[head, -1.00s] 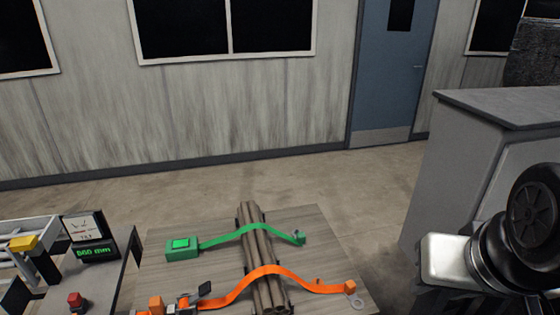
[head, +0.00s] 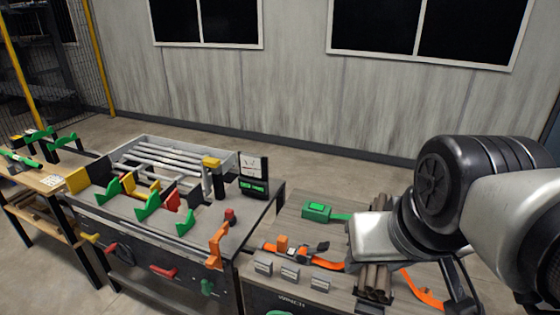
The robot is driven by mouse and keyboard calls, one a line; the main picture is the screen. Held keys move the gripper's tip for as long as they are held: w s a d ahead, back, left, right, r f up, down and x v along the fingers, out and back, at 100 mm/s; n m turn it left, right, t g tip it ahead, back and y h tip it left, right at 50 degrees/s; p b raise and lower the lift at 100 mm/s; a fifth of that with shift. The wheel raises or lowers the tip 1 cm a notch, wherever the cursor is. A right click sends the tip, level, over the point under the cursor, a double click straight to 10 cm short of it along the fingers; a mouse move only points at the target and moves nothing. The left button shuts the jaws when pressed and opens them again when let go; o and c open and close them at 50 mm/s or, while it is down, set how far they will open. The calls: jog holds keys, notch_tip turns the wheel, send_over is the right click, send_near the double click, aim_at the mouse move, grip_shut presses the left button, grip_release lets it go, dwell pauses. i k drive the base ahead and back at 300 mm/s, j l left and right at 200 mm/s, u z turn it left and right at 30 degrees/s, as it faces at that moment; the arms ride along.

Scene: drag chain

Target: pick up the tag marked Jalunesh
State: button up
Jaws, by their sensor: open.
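Several small grey pieces lie in a row near the front edge of the wooden table: a left one (head: 263,267), a middle one (head: 290,274) and a right one (head: 320,283). They may be tags, but I cannot read any marking on them, so I cannot tell whether one says Jalunesh. My arm reaches in from the right, above the table's right part. I cannot make out my gripper's fingers. My arm hides part of the tabletop and of the straps.
The wooden table (head: 291,215) carries a green ratchet box (head: 317,211), an orange strap (head: 326,263) and a bundle of pipes (head: 375,281). Left of it stands a dark workbench with colored levers, a red button (head: 230,214) and a gauge (head: 253,169). Open floor lies behind.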

aim_at(262, 265)
jog(key=u, duration=0.6)
jog(key=z, duration=0.65)
jog(key=i+j+z, duration=0.1)
jog(key=j+z, duration=0.8)
jog(key=j, duration=0.15)
jog(key=j+z, duration=0.15)
jog(key=j, duration=1.3)
jog(key=k, duration=0.05)
